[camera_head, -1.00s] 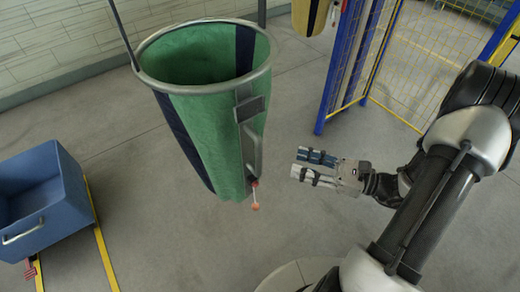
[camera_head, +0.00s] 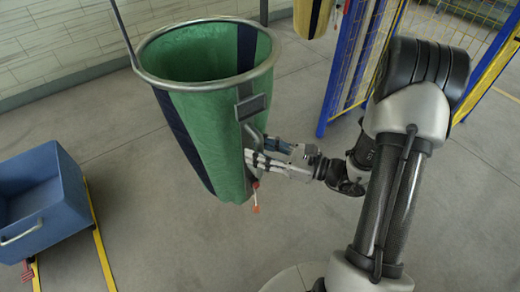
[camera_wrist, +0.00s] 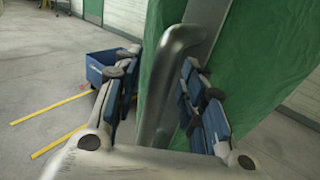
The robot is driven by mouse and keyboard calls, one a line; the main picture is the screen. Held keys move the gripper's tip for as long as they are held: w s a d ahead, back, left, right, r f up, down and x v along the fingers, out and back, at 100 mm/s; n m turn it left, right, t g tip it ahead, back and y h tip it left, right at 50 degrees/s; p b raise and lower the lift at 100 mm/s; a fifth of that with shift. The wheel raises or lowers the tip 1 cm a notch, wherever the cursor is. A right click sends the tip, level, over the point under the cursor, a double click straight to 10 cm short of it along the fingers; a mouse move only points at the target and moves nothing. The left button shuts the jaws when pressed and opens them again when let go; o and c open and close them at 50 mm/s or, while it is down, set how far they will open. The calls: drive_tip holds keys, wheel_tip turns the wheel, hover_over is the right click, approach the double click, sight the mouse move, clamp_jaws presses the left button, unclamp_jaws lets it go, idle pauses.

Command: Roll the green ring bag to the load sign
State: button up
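The green ring bag (camera_head: 215,130) hangs from a grey metal ring at its top, with dark blue stripes down its side. A grey bar handle (camera_wrist: 173,80) stands on the bag's side and also shows in the head view (camera_head: 250,132). My gripper (camera_head: 260,150) is at the bag's lower right side. In the wrist view its fingers (camera_wrist: 160,60) are apart, one on each side of the handle bar. A gap shows at the left finger; whether the right finger touches cannot be told. A small orange-red tag (camera_head: 256,208) hangs below the handle. No load sign can be made out.
A blue cart (camera_head: 40,205) stands at the left by yellow floor lines (camera_head: 104,260). Blue posts and yellow mesh fencing (camera_head: 350,70) stand at the back right. Another yellow bag (camera_head: 311,14) hangs at the top. Grey floor is open around the green bag.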

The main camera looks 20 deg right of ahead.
drive_tip(key=shift+c, duration=0.4)
clamp_jaws()
